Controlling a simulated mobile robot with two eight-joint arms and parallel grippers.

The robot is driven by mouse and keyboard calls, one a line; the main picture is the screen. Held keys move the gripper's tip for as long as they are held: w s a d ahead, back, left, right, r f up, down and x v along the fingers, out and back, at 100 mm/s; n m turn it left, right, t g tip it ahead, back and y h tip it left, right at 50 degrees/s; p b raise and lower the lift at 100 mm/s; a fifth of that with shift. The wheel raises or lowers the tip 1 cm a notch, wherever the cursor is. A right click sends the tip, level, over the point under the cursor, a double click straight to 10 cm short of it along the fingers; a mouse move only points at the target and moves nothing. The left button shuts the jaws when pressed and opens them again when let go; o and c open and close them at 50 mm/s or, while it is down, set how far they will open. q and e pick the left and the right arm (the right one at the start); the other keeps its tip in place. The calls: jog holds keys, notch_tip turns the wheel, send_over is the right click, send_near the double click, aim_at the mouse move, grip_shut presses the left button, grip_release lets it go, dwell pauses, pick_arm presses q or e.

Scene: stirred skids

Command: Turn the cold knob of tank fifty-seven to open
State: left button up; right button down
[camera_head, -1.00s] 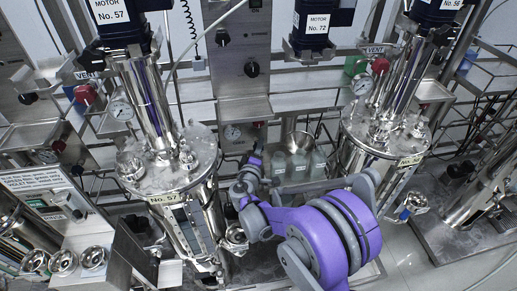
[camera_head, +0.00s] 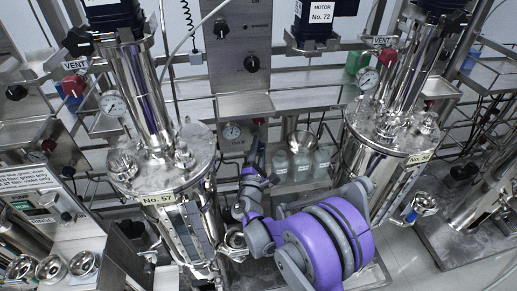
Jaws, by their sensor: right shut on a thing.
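Tank fifty-seven (camera_head: 160,170) is a shiny steel vessel at centre left with a "No. 57" label (camera_head: 158,199) on its lid edge. My right arm, purple and grey, comes in from the lower right. My right gripper (camera_head: 255,153) points up and away, just right of the tank, below a steel service panel (camera_head: 243,108). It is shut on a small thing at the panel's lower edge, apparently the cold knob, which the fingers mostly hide. The knob's turn cannot be read. My left gripper is not in view.
Clear bottles (camera_head: 300,165) and a steel funnel (camera_head: 301,140) stand close right of my gripper. Another steel tank (camera_head: 385,150) stands further right. Pipes, rails and a gauge (camera_head: 113,103) crowd the left. Grey floor (camera_head: 408,262) shows at lower right.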

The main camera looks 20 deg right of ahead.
jog(key=shift+n, duration=0.7)
jog(key=shift+t, duration=0.3)
jog(key=shift+c, duration=2.2)
grip_release()
